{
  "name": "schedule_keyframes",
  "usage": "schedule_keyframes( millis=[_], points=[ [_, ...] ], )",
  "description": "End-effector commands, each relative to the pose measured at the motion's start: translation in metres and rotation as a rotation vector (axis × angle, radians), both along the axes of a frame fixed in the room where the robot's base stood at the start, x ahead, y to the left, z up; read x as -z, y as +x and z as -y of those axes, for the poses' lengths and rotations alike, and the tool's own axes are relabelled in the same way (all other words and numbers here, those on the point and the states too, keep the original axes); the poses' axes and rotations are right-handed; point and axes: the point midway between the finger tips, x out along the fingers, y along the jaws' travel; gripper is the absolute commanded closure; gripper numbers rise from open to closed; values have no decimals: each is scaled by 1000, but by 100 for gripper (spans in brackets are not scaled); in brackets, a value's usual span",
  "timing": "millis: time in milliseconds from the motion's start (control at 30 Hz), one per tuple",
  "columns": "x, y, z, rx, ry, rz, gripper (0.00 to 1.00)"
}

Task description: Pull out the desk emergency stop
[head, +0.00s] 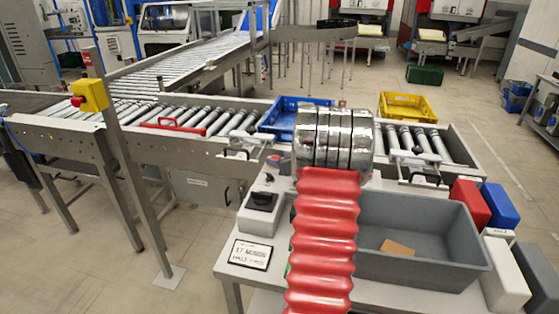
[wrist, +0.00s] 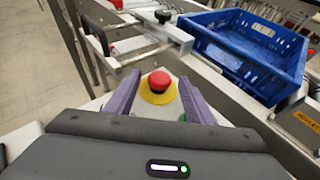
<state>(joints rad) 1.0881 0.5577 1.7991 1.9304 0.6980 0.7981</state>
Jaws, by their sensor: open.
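The desk emergency stop (wrist: 159,80) is a red mushroom button on a yellow disc, seen in the wrist view. My gripper (wrist: 160,88) has two purple fingers spread apart, one on each side of the button in the picture. No contact between fingers and button shows, and I cannot tell how far down the fingertips reach beside it. In the head view my red-sleeved arm stands over the desk (head: 238,272) and hides my gripper; I cannot clearly make out the button there.
A second red button sits on a yellow box (head: 91,95) on a post at left. A blue crate (wrist: 245,48) stands on the rollers, close beyond the button. A grey bin (head: 425,238) is right of my arm.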

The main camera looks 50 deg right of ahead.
Motion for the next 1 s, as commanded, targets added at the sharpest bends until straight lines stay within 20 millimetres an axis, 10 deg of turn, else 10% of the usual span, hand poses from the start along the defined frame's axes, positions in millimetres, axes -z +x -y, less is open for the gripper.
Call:
schedule_keyframes(
  millis=[267, 1000],
  points=[
    [0, 1, 0, 0, 0, 0, 53],
    [0, 1, 0, 0, -1, 0, 100]
  ],
)
